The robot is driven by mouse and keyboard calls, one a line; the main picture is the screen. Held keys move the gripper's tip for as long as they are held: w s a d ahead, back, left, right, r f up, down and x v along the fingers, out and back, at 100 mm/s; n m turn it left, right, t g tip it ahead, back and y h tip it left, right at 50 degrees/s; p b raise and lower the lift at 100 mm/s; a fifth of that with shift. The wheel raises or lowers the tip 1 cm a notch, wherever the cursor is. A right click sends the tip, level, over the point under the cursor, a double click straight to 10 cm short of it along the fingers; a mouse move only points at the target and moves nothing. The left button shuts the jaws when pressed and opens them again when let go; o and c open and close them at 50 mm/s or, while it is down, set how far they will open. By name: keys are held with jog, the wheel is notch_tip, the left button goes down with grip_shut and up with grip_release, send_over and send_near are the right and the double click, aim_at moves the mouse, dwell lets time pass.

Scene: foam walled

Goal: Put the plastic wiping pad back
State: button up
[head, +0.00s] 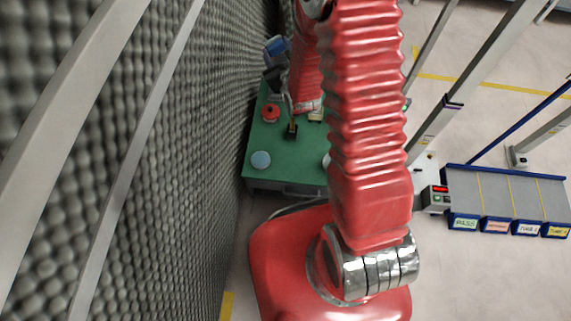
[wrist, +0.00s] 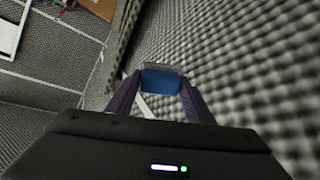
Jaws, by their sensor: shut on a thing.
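A blue block with a greyish upper edge, which looks like the plastic wiping pad (wrist: 160,80), sits between the two dark fingertips in the wrist view. My gripper (wrist: 158,84) is shut on it and holds it in front of the foam wall. In the head view a blue thing (head: 276,44) shows beside the wall, past the far end of the green table; I cannot tell for sure that it is the same pad. My red arm hides much of the table there, and my fingers are not clear in that view.
Grey foam wall (head: 190,150) runs close along the left. The green table (head: 292,165) bears a red round thing (head: 270,113) and a pale blue disc (head: 261,159).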

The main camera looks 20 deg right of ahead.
notch_tip(320, 180, down, 12)
jog(key=g, duration=0.4)
jog(key=s+f+g, duration=0.3)
jog(key=s+f, duration=0.1)
jog(key=f, duration=0.5)
jog(key=s+f+g, duration=0.4)
jog(key=s+f, duration=0.1)
jog(key=f, duration=0.4)
jog(key=s+f+g, duration=0.4)
jog(key=f, duration=0.5)
jog(key=shift+s+f, duration=0.25)
jog(key=shift+f, duration=2.9)
jog(key=shift+f, duration=2.1)
